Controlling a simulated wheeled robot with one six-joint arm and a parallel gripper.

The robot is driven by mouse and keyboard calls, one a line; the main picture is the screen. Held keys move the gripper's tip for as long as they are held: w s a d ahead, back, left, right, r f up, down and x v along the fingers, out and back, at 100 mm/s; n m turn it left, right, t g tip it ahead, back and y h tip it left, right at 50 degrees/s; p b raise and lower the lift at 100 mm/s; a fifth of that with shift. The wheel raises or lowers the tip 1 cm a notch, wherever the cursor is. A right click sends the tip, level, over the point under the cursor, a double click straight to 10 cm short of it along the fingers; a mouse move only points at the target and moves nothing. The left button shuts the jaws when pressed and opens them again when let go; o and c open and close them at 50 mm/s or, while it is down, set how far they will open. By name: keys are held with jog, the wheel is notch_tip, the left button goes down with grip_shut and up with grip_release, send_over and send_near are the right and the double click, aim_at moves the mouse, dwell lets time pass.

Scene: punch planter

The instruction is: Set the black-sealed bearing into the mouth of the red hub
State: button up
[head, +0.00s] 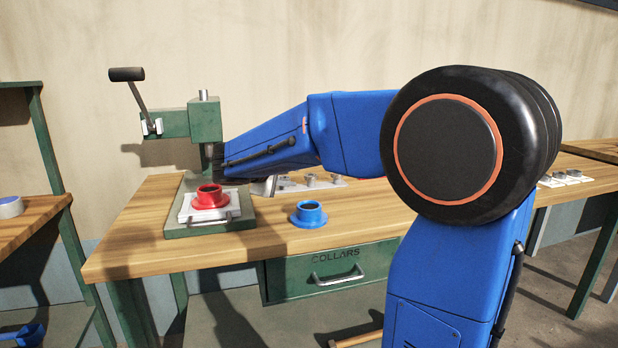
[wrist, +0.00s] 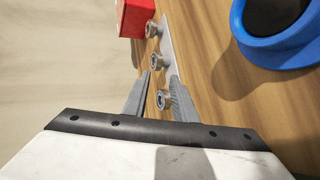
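The red hub (head: 209,196) stands upright on the pale plate of the green press in the head view, its mouth facing up. Several small grey bearings (head: 310,179) sit on a white strip behind the blue hub. In the wrist view bearings show in a row, one (wrist: 163,100) between the fingers and another (wrist: 157,62) just beyond the fingertips. I cannot tell which bearing has black seals. My gripper (wrist: 160,76) is open over the strip; no contact with a bearing shows.
A blue hub (head: 309,214) stands on the table in front of the strip. The green press (head: 165,124) with its lever rises at the left. A red block (wrist: 136,18) is by the strip's far end in the wrist view. More small parts (head: 565,177) lie on the right table.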

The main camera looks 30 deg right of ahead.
aim_at(308, 179)
jog(key=shift+x, duration=4.8)
grip_shut()
jog(key=shift+r, duration=1.2)
jog(key=shift+a, duration=0.1)
jog(key=v, duration=1.4)
jog(key=shift+s+a+f, duration=0.15)
jog(key=shift+s+a, duration=0.15)
jog(key=shift+a, duration=0.05)
